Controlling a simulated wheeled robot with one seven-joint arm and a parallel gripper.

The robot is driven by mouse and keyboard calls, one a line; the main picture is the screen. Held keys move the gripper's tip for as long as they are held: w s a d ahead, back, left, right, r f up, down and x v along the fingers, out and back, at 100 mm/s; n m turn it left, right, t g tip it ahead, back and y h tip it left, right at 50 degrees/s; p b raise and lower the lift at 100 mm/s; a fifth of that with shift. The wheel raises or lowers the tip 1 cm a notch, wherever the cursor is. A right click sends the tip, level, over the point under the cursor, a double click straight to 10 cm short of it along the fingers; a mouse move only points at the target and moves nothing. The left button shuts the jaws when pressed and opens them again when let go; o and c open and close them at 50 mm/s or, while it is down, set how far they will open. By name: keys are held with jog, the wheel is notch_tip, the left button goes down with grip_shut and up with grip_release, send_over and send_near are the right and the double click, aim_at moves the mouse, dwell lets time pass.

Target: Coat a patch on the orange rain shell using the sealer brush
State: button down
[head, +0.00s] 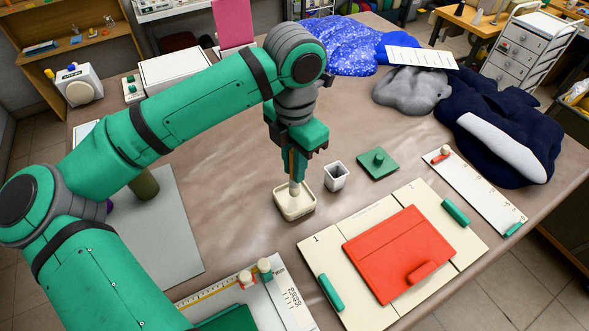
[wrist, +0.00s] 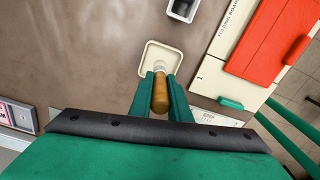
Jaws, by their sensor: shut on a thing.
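The orange rain shell (head: 385,250) lies folded flat on a cream folding board (head: 413,198) at the right front of the table. It also shows at the upper right of the wrist view (wrist: 268,38). My gripper (head: 294,165) is shut on the sealer brush (wrist: 160,95), which has a wooden handle and hangs upright. The brush's lower end is in or just over a small cream square tray (head: 281,213); I cannot tell whether it touches the tray's bottom. The shell is to the right of my gripper, apart from it.
A small grey-white cup (head: 336,177) and a green pad with a knob (head: 378,163) stand right of the tray. A long white board (head: 475,190) lies at the right. Dark, grey and blue bundles (head: 505,135) fill the back right. Bare tabletop (head: 235,185) lies left of the tray.

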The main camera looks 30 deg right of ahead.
jog(key=shift+r, duration=2.2)
